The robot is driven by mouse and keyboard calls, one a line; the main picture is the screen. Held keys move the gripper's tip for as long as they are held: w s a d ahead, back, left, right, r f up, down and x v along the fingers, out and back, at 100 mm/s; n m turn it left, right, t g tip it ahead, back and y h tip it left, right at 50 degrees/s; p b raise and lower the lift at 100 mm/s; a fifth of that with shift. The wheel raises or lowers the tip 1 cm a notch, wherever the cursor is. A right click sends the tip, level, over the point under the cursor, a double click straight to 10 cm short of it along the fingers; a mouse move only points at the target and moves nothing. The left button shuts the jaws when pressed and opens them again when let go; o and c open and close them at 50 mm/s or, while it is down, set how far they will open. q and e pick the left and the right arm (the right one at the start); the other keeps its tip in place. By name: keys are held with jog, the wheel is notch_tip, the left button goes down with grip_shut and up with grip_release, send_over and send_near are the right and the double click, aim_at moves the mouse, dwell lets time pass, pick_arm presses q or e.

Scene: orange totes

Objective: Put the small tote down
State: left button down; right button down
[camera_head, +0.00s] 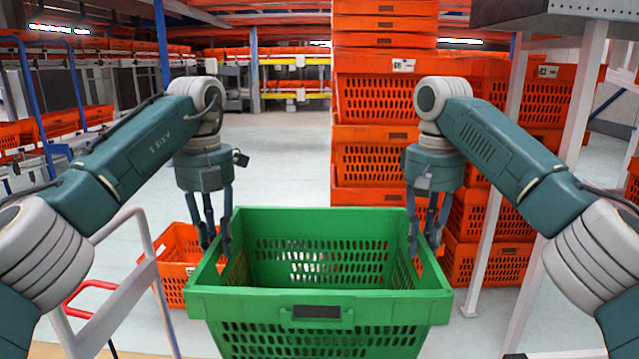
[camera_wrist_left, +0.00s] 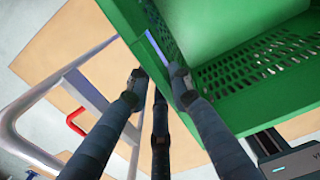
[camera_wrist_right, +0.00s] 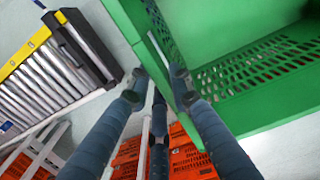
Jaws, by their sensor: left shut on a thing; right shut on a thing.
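A green tote (camera_head: 322,307) with slotted walls hangs between my two arms in the middle of the head view, and its inside looks empty. My left gripper (camera_head: 215,243) is shut on its left wall. In the left wrist view the fingers (camera_wrist_left: 162,80) straddle the tote's rim (camera_wrist_left: 238,85). My right gripper (camera_head: 426,238) is shut on its right wall. In the right wrist view the fingers (camera_wrist_right: 160,85) pinch the tote's rim (camera_wrist_right: 262,110) the same way. The tote looks about level. Its underside is hidden in the head view.
Orange totes (camera_head: 372,100) stand in tall stacks behind and to the right. Another orange tote (camera_head: 176,262) sits behind the green tote at left. A grey-railed cart (camera_head: 100,300) with a red handle is at front left. A roller conveyor (camera_wrist_right: 60,65) shows in the right wrist view. Open floor (camera_head: 285,165) lies beyond.

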pick_arm(q)
jog(key=shift+w+a+r, duration=0.15)
jog(key=shift+w+r, duration=0.25)
jog(key=shift+r, duration=0.05)
pick_arm(e)
jog(key=shift+w+d+r, duration=0.15)
jog(key=shift+w+r, duration=0.3)
jog(key=shift+r, duration=0.05)
pick_arm(q)
jog(key=shift+r, duration=0.1)
pick_arm(e)
jog(key=shift+r, duration=0.1)
